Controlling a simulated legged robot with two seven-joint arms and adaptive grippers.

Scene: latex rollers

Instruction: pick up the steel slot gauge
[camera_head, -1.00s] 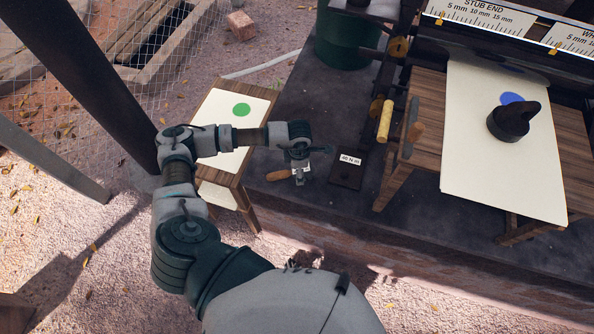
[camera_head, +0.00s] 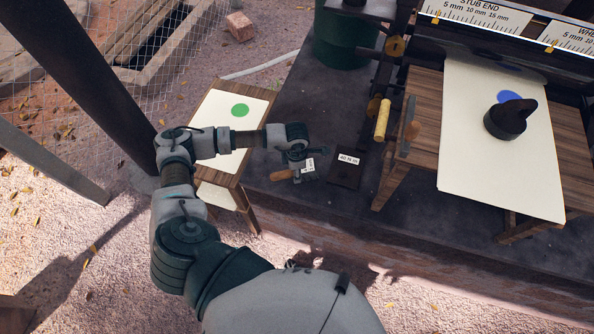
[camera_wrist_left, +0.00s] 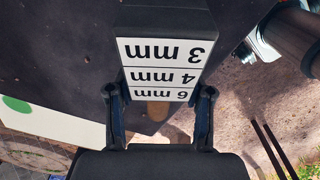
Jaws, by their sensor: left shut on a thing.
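The steel slot gauge (camera_wrist_left: 165,55) is between the fingers of my left gripper (camera_wrist_left: 158,108) in the left wrist view. It has a dark body with white labels reading 3 mm, 4 mm and 6 mm, upside down there. In the head view my left gripper (camera_head: 302,160) is shut on the gauge, over the dark platform. The gauge's wooden handle (camera_head: 283,175) sticks out to the left, and a white label (camera_head: 309,164) shows beside the fingers. The gripper hides part of the gauge. My right gripper is not in view.
A small wooden table with a white sheet and green dot (camera_head: 240,110) stands left of the gripper. To the right, a black weight (camera_head: 508,118) stands on a white board (camera_head: 490,170) near a blue dot. A dark plate with a white label (camera_head: 349,160) lies between.

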